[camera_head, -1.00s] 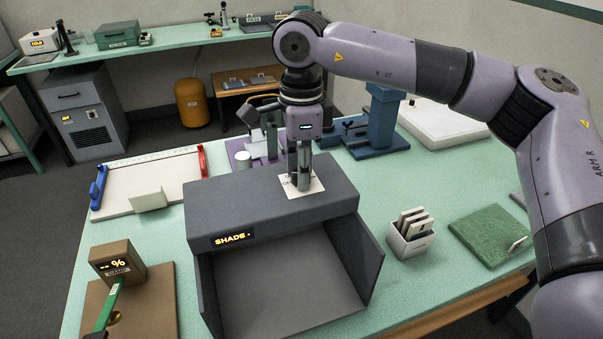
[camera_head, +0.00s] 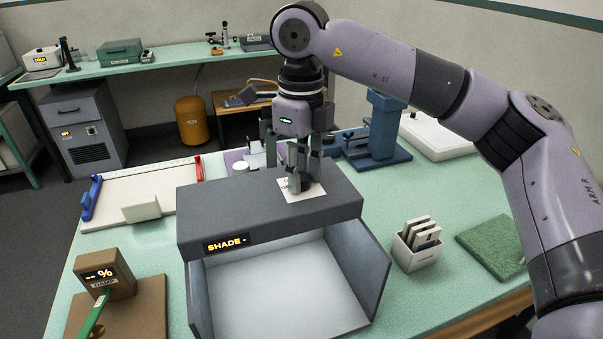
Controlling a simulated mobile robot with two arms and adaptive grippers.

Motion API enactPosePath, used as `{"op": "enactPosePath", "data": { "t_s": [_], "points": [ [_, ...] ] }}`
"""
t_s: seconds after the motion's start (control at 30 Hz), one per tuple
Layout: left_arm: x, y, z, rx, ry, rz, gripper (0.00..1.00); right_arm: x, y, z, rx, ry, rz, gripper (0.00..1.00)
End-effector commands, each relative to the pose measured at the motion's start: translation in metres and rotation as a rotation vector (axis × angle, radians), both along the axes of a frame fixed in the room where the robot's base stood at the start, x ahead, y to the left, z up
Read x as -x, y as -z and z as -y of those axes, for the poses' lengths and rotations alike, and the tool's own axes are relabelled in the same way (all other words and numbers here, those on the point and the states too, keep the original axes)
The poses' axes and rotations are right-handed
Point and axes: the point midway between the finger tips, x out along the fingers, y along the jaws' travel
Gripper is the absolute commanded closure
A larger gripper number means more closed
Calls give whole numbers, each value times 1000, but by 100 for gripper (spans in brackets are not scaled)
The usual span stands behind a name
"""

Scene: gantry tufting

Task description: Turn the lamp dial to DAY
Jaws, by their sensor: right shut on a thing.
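The dark grey lamp booth (camera_head: 232,207) stands open-fronted on the green bench. Its small display (camera_head: 227,243) reads SHADE in yellow. The floor inside the booth (camera_head: 285,290) is lit a pale bluish white. On top of the booth is a white dial plate (camera_head: 315,191); its markings are mostly covered. My right gripper (camera_head: 301,181) points down over this plate and is shut on the lamp dial, which the fingers largely hide. The dial's pointing direction cannot be read. My left gripper is not in view.
A brown damp meter (camera_head: 105,268) with a green handle stands at the left front. A white holder with cards (camera_head: 417,245) and a green mat (camera_head: 495,240) lie to the right. A blue stand (camera_head: 382,130) and a white board (camera_head: 150,185) are behind.

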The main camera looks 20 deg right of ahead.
Motion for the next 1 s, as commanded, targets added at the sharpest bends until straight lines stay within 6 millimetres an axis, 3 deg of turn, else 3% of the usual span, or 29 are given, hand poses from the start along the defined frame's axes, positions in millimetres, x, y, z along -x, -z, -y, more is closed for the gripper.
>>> {"op": "enactPosePath", "data": {
  "t_s": [0.5, 0.53, 0.8, 1.0],
  "points": [
    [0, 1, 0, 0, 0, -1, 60, -1, -3, 0, -2, 22, 6, 100],
    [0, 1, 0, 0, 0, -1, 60, -1, -3, 0, -2, 22, 6, 71],
    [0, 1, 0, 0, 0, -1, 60, -1, -1, 0, -1, 20, 4, 53],
    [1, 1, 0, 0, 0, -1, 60, 0, -1, 0, -1, 20, 2, 52]
  ]
}}
